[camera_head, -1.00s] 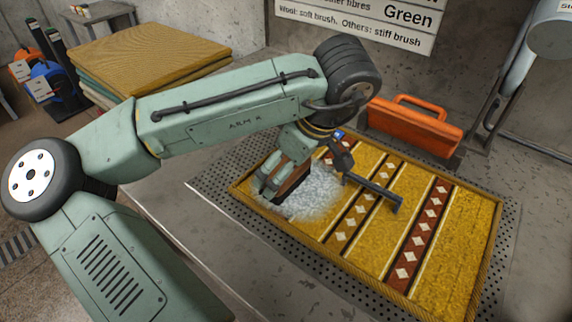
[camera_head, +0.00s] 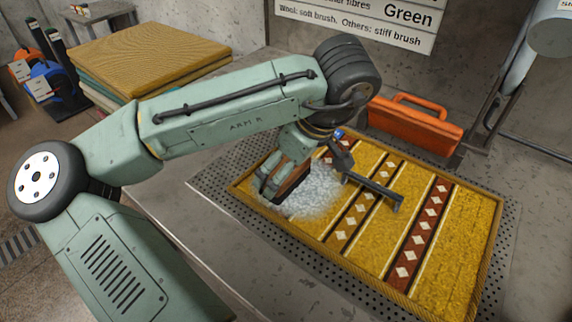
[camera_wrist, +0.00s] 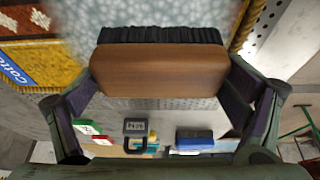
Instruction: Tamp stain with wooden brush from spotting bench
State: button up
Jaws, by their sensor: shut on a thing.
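My gripper (camera_head: 277,186) is low over the left part of a yellow rug (camera_head: 458,250) with dark red diamond-patterned stripes. It is shut on a wooden brush (camera_head: 294,182). In the wrist view, the brush (camera_wrist: 158,72) spans between the two fingers, its brown block towards me and its black bristles facing the white patch. A white foamy patch (camera_head: 318,196) covers the rug around the brush; any stain beneath it is hidden. I cannot tell whether the bristles touch the foam.
The rug lies on a perforated grey bench top (camera_head: 215,195). An orange case (camera_head: 415,127) stands behind it. A stack of folded rugs (camera_head: 150,60) is at the back left. A wall sign (camera_head: 360,22) reads "Wool: soft brush. Others: stiff brush". A blue label in the wrist view (camera_wrist: 18,66) begins "Cotto".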

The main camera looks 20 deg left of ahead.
jog(key=shift+r+p, duration=0.55)
jog(key=shift+f, duration=0.55)
dwell(1.2)
notch_tip(320, 180, up, 5)
jog(key=p, duration=0.4)
jog(key=shift+f, duration=0.1)
jog(key=shift+r, duration=1.05)
